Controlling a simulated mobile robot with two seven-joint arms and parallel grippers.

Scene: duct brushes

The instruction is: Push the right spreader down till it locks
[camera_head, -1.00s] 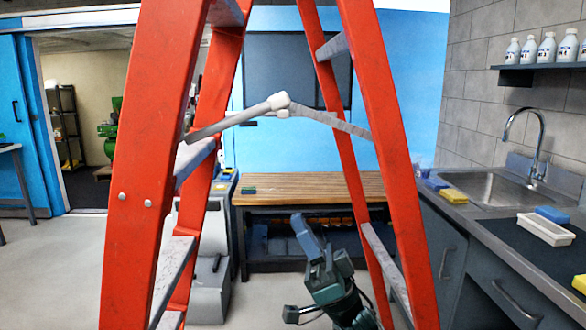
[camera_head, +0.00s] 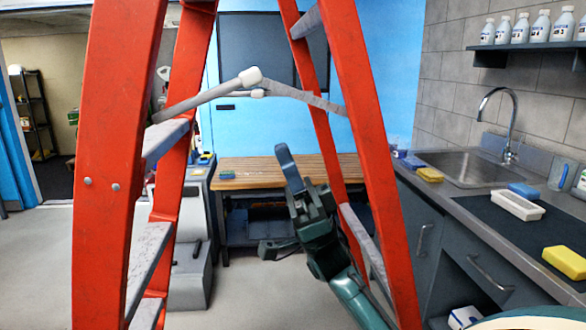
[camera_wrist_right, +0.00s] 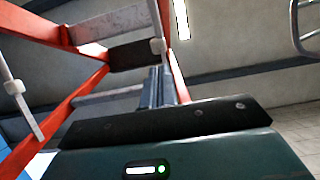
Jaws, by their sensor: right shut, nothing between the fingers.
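An orange-red stepladder (camera_head: 112,150) stands open, seen from its side. A grey spreader bar (camera_head: 205,100) spans its two halves, bent upward at a pale middle joint (camera_head: 250,77). Part of a second spreader (camera_head: 258,93) shows just behind it; I cannot tell for sure which is the right one. My right gripper (camera_head: 284,155) points up, shut and empty, inside the ladder's outline and below the joint, apart from it. In the right wrist view its fingers (camera_wrist_right: 158,88) point toward the ladder, with pale bars around. My left gripper is not in view.
A wooden-topped bench (camera_head: 260,172) stands behind the ladder. At right are a counter with a sink (camera_head: 475,168), a white tray (camera_head: 515,205) and yellow sponges (camera_head: 565,260). Bottles (camera_head: 541,27) stand on a wall shelf. The floor at left is clear.

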